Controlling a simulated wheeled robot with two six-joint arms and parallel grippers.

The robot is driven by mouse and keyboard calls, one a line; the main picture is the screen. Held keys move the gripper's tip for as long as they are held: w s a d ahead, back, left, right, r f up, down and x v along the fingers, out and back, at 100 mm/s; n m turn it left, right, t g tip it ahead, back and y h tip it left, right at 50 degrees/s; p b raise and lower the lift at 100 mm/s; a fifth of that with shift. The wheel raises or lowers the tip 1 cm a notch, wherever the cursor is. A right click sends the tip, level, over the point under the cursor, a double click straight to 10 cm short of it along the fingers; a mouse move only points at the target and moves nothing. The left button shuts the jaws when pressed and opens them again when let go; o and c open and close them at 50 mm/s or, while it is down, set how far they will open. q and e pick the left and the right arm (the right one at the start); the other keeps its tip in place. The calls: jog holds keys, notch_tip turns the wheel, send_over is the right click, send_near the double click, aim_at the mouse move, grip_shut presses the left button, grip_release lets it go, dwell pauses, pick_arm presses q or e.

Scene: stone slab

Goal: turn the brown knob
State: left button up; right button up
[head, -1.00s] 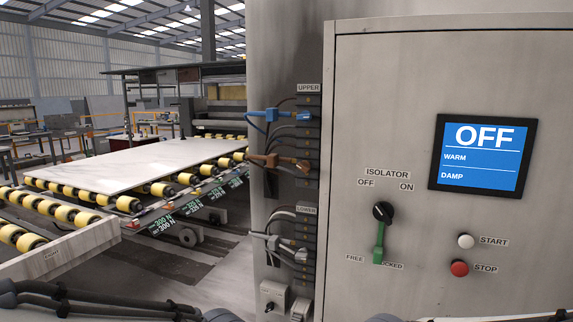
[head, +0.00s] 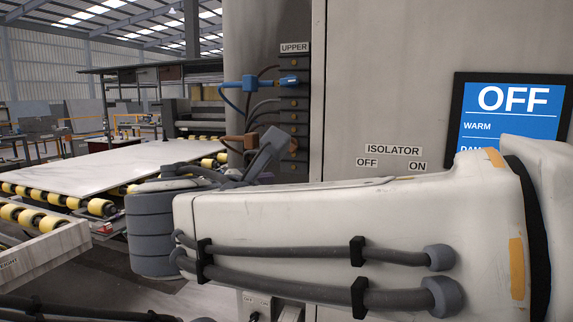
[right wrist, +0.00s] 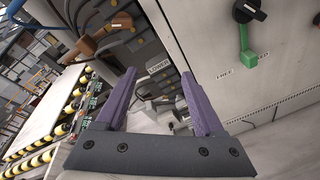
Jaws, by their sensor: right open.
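The brown knob-like fitting (head: 240,141) sits on the side panel under the UPPER label in the head view, partly hidden behind my right gripper. In the right wrist view, the brown fitting (right wrist: 86,45) is at the upper left, beyond and left of the fingers. My right gripper (right wrist: 158,74) is open, with nothing between its two purplish fingers. In the head view, my right gripper (head: 262,158) is seen beside the panel, in front of the brown fitting; I cannot tell whether they touch. My left gripper is not in view.
A blue connector (head: 255,84) is above the brown fitting. The cabinet holds a screen reading OFF (head: 513,100) and a black isolator switch (right wrist: 248,10) with a green lever (right wrist: 248,55). A roller conveyor with a pale slab (head: 85,170) is at left.

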notch_tip(320, 180, up, 6)
jog(key=a+n+t, duration=0.1)
jog(key=a+t, duration=0.1)
jog(key=t, duration=0.1)
pick_arm(q)
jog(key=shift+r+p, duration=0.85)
jog(key=shift+p, duration=0.35)
pick_arm(e)
jog(key=x, duration=1)
jog(key=shift+d+f+h, duration=0.25)
jog(key=shift+f+h, duration=0.05)
